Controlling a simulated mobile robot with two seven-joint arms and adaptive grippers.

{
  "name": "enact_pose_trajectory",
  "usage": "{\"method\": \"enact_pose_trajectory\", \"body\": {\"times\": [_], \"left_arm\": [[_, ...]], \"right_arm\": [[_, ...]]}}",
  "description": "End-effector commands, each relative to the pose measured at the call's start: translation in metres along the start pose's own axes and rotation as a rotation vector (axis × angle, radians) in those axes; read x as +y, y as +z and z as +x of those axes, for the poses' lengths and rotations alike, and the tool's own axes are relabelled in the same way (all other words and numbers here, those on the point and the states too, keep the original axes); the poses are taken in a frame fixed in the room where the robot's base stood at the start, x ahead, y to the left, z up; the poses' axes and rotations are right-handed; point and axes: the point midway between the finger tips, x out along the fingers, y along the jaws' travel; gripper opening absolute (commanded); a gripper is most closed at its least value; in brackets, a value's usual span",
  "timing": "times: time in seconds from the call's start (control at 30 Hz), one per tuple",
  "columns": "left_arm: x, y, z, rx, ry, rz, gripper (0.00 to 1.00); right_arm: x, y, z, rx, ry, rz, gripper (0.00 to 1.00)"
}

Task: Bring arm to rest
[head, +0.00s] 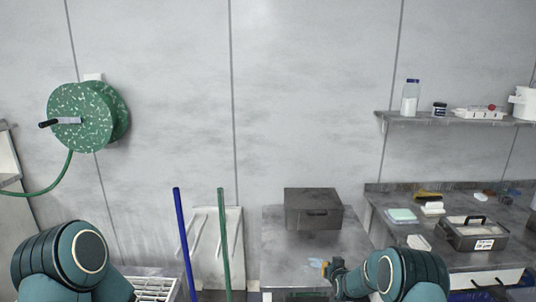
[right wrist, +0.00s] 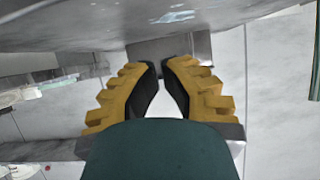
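My right arm (head: 405,272) is bent at the lower right of the head view, in front of the steel table. My right gripper (right wrist: 162,68) shows in the right wrist view with yellow ridged fingers and black inner pads. The fingers lean together toward their tips, with only a narrow gap visible; whether they are fully shut is unclear. Nothing is seen held between them. In the head view a small yellow part of this gripper (head: 325,268) shows over the table. My left arm (head: 70,260) is at the lower left; its gripper is out of view.
A grey lidded box (head: 313,210) stands on the steel table (head: 285,252). A blue pole (head: 184,240) and a green pole (head: 223,240) stand between my arms. A bench (head: 385,232) with a toolbox (head: 474,234) is at right, below a wall shelf (head: 440,119). A green hose reel (head: 82,118) hangs left.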

Motion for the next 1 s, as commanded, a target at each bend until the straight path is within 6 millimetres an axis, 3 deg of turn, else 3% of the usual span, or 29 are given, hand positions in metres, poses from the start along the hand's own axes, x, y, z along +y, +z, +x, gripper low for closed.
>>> {"method": "enact_pose_trajectory", "body": {"times": [0.27, 0.37, 0.47, 0.6, 0.8, 0.9, 1.0], "left_arm": [[0.000, -0.001, 0.000, 0.002, 0.000, 0.000, 0.41], [0.000, -0.001, 0.000, 0.001, 0.000, 0.000, 0.41], [0.000, -0.001, 0.000, 0.001, 0.000, 0.000, 0.41], [0.000, -0.001, 0.000, 0.001, 0.000, 0.000, 0.41], [0.000, -0.001, 0.000, 0.001, 0.000, 0.000, 0.41], [0.000, -0.001, 0.000, 0.001, 0.000, 0.000, 0.41], [0.000, -0.001, 0.000, 0.001, 0.000, 0.000, 0.41]], "right_arm": [[-0.025, 0.089, -0.059, -0.244, -0.044, 0.105, 0.00], [-0.041, 0.128, -0.097, -0.364, -0.069, 0.149, 0.00], [-0.061, 0.167, -0.148, -0.498, -0.100, 0.195, 0.00], [-0.088, 0.213, -0.227, -0.683, -0.145, 0.246, 0.00], [-0.113, 0.249, -0.319, -0.874, -0.194, 0.281, 0.00], [-0.118, 0.256, -0.344, -0.923, -0.205, 0.288, 0.00], [-0.120, 0.260, -0.356, -0.945, -0.210, 0.291, 0.00]]}}
